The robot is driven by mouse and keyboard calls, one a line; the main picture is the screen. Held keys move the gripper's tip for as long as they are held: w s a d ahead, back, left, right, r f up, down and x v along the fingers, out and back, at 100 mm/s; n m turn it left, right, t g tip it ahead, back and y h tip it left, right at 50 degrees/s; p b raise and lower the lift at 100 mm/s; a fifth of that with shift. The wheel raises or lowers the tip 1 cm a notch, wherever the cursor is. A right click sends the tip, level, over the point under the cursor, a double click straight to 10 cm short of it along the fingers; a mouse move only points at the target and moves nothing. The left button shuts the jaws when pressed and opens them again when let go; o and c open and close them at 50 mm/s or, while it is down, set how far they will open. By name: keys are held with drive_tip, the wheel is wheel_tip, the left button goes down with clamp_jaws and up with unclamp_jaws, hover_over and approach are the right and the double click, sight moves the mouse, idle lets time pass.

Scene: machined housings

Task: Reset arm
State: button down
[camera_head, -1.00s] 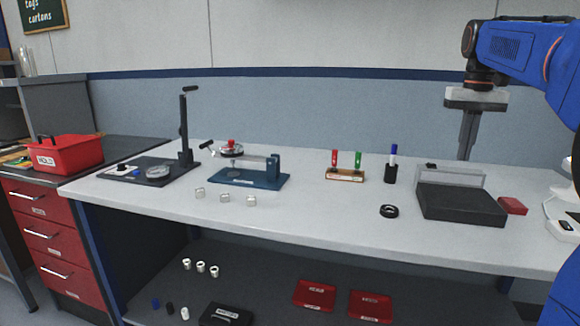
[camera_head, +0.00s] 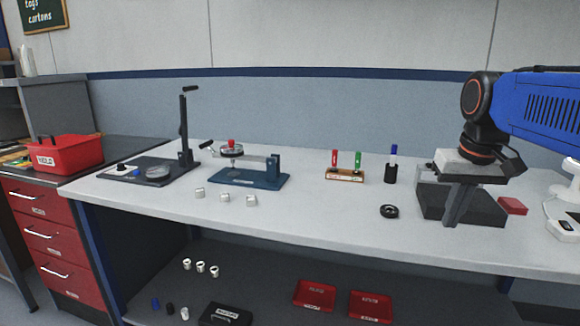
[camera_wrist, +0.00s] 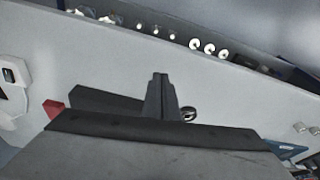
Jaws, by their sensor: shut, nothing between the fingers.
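My gripper (camera_head: 452,218) is shut and empty, fingers pointing down over the right part of the white workbench. In the head view it hangs in front of the dark block with a clear upright panel (camera_head: 482,207) and hides part of it. In the wrist view my shut fingers (camera_wrist: 161,85) show at the centre, with the black ring (camera_wrist: 189,114) just to their right. The black ring (camera_head: 389,211) lies on the bench left of my gripper in the head view.
A blue fixture (camera_head: 250,181) and a black press stand (camera_head: 185,130) stand at left. Three small metal housings lie in front. A wooden holder (camera_head: 345,175) with red and green items and a dark marker cup (camera_head: 391,172) stand mid-bench. A red block (camera_head: 513,206) lies at right.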

drive_tip(key=s+a+f+t, duration=0.1)
drive_tip(key=s+a+f, duration=0.1)
drive_tip(key=s+f, duration=0.5)
drive_tip(key=s+a+f+n+t, duration=0.1)
drive_tip(key=s+a+f, duration=0.2)
drive_tip(key=s+f, duration=0.4)
wheel_tip(320, 180, down, 4)
drive_tip(key=shift+s+r+n, duration=0.1)
drive_tip(key=shift+s+n, duration=0.2)
drive_tip(key=shift+s, duration=0.05)
